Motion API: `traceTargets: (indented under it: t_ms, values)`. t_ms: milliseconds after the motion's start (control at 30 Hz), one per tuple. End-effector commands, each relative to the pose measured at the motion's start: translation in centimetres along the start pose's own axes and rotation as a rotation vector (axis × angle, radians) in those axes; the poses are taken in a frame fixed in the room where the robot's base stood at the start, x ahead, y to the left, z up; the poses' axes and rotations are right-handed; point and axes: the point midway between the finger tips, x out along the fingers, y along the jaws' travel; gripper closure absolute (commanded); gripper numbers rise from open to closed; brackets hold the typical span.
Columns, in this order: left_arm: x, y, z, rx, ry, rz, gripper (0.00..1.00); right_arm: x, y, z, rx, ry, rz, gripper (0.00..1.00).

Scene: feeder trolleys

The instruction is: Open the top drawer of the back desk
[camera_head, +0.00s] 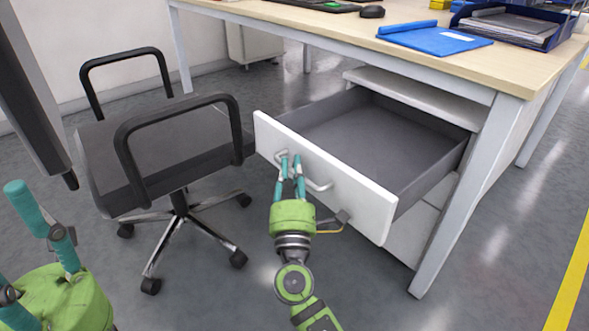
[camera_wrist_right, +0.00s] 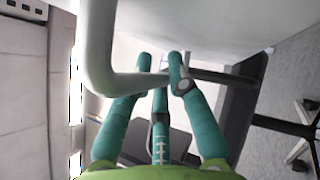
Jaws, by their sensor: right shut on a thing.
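The top drawer (camera_head: 325,170) of the desk (camera_head: 480,65) stands pulled well out, with its white front toward me. Its grey inside (camera_head: 385,135) looks empty. A curved metal handle (camera_head: 318,185) is on the front. My right gripper (camera_head: 290,160) is shut on the handle; in the right wrist view the handle (camera_wrist_right: 100,50) passes between the teal fingers (camera_wrist_right: 160,65). My left gripper (camera_head: 35,235) is at the lower left, away from the desk, its visible fingers spread apart and nothing seen between them.
A black office chair (camera_head: 160,150) stands left of the drawer, its armrest close to the drawer front's left end. A blue folder (camera_head: 430,38) and a blue tray (camera_head: 555,42) are on the desktop. Floor in front of the drawer is clear.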

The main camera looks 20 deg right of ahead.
Motion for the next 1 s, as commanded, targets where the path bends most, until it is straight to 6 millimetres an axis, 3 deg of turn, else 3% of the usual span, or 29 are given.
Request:
traceTargets:
  t_ms: [67, 467, 1000]
  values:
    - [0.0, 0.0, 0.0, 0.0, 0.0, -0.001, 0.6, 0.0, -0.1, 0.0, -0.004, -0.001, -0.001, 0.7]
    - [0.0, -0.1, -0.1, 0.002, 0.001, -0.004, 0.6, -0.5, -0.1, 0.0, -0.002, 0.001, -0.001, 0.7]
    - [0.0, 0.0, 0.0, 0.001, -0.002, -0.001, 0.6, -10.4, -0.1, -0.1, -0.003, 0.003, -0.002, 0.7]
